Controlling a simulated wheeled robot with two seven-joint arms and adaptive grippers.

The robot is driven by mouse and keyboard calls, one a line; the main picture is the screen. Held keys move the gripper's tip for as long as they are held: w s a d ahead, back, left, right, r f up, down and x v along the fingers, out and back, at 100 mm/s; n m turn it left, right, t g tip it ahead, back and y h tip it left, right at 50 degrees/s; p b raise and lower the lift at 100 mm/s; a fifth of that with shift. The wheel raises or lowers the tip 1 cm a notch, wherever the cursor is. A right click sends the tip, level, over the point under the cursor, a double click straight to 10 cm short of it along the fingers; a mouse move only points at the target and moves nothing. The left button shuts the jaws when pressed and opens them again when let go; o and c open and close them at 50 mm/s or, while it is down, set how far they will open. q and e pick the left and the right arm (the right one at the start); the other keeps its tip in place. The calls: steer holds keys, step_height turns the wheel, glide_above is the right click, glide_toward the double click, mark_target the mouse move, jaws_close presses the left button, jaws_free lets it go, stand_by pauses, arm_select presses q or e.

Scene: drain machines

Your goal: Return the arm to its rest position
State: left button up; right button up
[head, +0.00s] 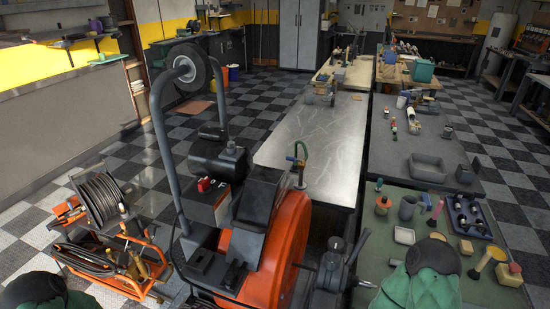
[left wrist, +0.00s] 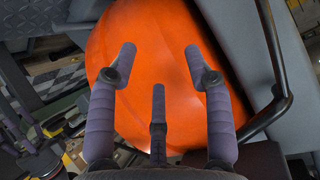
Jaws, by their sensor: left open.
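In the left wrist view my left gripper (left wrist: 160,55) is open, its purple-grey fingers spread with nothing between them. The large orange drum (left wrist: 155,30) fills the view beyond the fingertips; whether they touch it I cannot tell. In the head view the drain machine stands in the middle foreground, with an orange drum (head: 284,250), a dark tubular frame (head: 161,150) and a black wheel (head: 186,76) at its top. I cannot make out my left gripper there.
A smaller orange cable machine (head: 107,210) stands on the checkered floor at left. A green-topped table (head: 480,285) at right holds several small tools.

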arm_select(q)
steer(key=s+d+f+n+g, duration=0.4)
steer(key=s+d+n+g, duration=0.1)
steer(key=s, duration=0.4)
steer(key=s+d+f+n+g+y, duration=0.1)
steer(key=s+d+f+n+g, duration=0.3)
steer(key=s+d, duration=0.4)
steer(key=shift+s+d+f+n+g+y, duration=0.2)
steer(key=shift+s+n+g+y, duration=0.15)
steer(key=shift+n+g, duration=0.2)
